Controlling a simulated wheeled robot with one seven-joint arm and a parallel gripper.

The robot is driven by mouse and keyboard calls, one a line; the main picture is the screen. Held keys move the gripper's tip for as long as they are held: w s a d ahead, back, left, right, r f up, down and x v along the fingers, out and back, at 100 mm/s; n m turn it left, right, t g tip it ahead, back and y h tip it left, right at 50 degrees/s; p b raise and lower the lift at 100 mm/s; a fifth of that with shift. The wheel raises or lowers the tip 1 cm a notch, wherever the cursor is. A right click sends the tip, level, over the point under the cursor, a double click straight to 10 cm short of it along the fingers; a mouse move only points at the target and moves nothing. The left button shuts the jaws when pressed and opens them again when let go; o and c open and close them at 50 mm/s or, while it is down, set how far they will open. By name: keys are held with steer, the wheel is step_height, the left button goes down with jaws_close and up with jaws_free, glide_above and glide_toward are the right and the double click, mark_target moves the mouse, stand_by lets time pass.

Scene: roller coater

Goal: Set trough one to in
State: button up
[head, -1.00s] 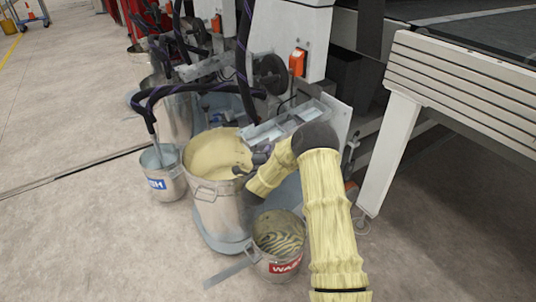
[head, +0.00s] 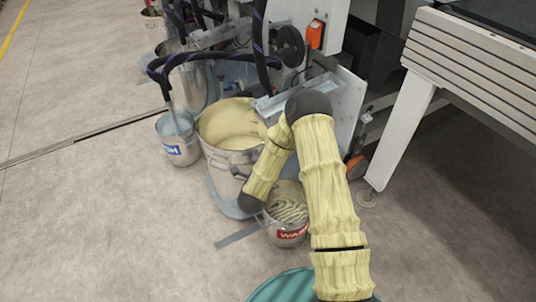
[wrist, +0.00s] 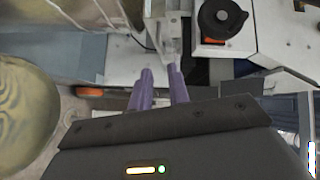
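The metal trough (head: 278,103) shows in the head view beside the large bucket, partly hidden behind my arm. I cannot tell whether it is in or out. My yellow-sleeved arm bends down in front of it, and my gripper is hidden in the head view. In the wrist view, the two purple fingers of my gripper (wrist: 159,70) stand apart with a gap between them and hold nothing visible. Pale metal machine parts lie beyond the tips. A black round knob (wrist: 220,18) on a pale panel is to their upper right.
A large cream-filled bucket (head: 212,160) stands by the arm, with a smaller waste bucket (head: 287,232) in front. A blue-labelled bucket (head: 179,149) with a hose is at left. A white machine leg (head: 398,138) stands at right.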

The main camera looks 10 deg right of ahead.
steer(key=v, duration=0.3)
steer(key=shift+s, duration=0.2)
steer(key=shift+r+p, duration=0.1)
steer(key=shift+p, duration=0.2)
steer(key=s+a+r+n+g+y+p, duration=0.1)
steer(key=a+r+n+g+y+p, duration=0.3)
steer(key=r+n+y, duration=0.65)
steer(key=s+d+r+n+g+h, duration=0.1)
steer(key=s+d+r+n+g, duration=0.15)
steer(key=s, duration=0.45)
steer(key=s+d+r+n+g+h+p, duration=0.1)
steer(key=s+r+n+g, duration=0.2)
steer(key=s, duration=0.4)
steer(key=s+d+r+n+g, duration=0.2)
steer(key=s+n+g, duration=0.1)
steer(key=s+n, duration=0.3)
step_height(320, 180, up, 37)
steer(key=s+m+p, duration=0.1)
steer(key=p, duration=3.7)
steer(key=shift+s+d+r, duration=0.15)
steer(key=shift+s+r, duration=0.1)
steer(key=shift+s, duration=0.05)
